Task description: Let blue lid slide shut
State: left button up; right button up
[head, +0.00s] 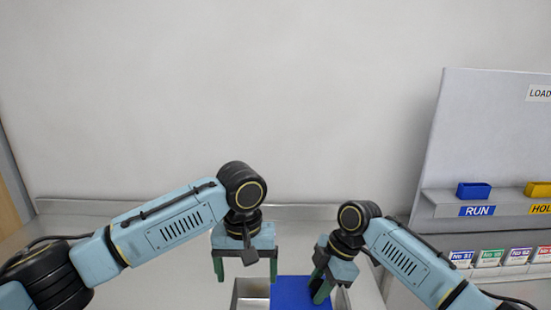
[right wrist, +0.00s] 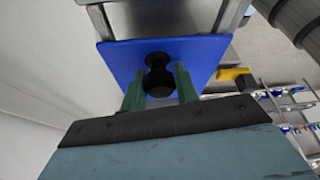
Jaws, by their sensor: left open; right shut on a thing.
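The blue lid (head: 290,291) lies over the right part of an open metal box (head: 237,296) at the bottom of the head view. In the right wrist view the blue lid (right wrist: 200,54) has a black knob (right wrist: 158,75) on it. My right gripper (head: 318,287) is at the lid, and its green fingers (right wrist: 160,92) are shut on the black knob. My left gripper (head: 246,272) is open and empty above the left part of the box. The lower part of the box is cut off by the frame edge.
The counter left of the box is clear.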

aim_at(272, 296)
jog(key=shift+a, duration=4.6)
jog(key=o, duration=1.2)
jog(key=shift+c, duration=0.2)
jog(key=shift+r, duration=0.1)
